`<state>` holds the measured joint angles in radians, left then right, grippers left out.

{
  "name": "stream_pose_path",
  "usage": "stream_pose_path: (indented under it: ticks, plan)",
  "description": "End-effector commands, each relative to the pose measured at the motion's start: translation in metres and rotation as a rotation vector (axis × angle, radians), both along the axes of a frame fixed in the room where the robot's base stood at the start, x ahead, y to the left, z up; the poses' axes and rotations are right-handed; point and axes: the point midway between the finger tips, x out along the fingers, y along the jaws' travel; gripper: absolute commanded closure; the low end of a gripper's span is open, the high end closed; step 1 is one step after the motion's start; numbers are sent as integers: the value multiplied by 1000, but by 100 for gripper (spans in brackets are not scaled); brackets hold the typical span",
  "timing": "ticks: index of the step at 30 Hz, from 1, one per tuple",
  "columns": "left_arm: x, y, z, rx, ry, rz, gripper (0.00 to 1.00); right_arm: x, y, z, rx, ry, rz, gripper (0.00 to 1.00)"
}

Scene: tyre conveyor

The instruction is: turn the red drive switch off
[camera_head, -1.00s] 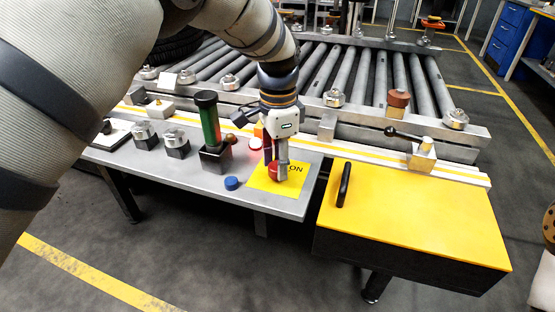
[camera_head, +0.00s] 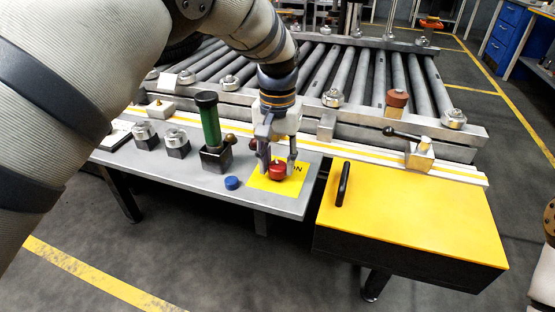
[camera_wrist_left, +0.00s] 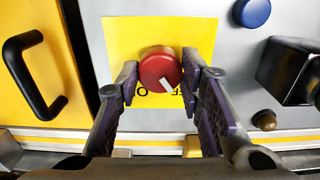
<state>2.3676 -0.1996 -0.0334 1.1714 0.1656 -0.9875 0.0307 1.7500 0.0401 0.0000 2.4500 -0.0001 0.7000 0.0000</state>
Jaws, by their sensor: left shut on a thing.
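The red drive switch (camera_head: 278,171) is a round knob on a yellow plate (camera_head: 259,182) at the right end of the grey table. Its red top with a white mark shows in the left wrist view (camera_wrist_left: 158,68); the mark points to the lower right there. Letters on the plate are partly hidden by the knob and fingers. My left gripper (camera_head: 277,168) points down from above, with one finger on each side of the knob. In the left wrist view the fingers (camera_wrist_left: 160,75) are shut on it. My right gripper is not in view.
A blue button (camera_head: 232,183) and a black block with a green cylinder (camera_head: 211,128) stand left of the plate. A yellow box with a black handle (camera_head: 420,215) stands to the right. The roller conveyor (camera_head: 365,75) lies behind.

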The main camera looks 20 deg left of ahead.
Motion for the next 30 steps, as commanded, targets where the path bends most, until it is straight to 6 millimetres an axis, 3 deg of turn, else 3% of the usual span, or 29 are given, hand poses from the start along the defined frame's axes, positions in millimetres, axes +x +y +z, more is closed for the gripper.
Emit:
stream_pose_path:
  ticks: [12, 29, 30]
  plan:
    - [0, 0, -1, 0, 1, 178, 94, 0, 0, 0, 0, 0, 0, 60]
    - [0, 0, -1, 0, 2, 206, 94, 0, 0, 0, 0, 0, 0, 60]
    - [0, 0, -1, 0, 2, 205, 61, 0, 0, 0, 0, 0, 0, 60]
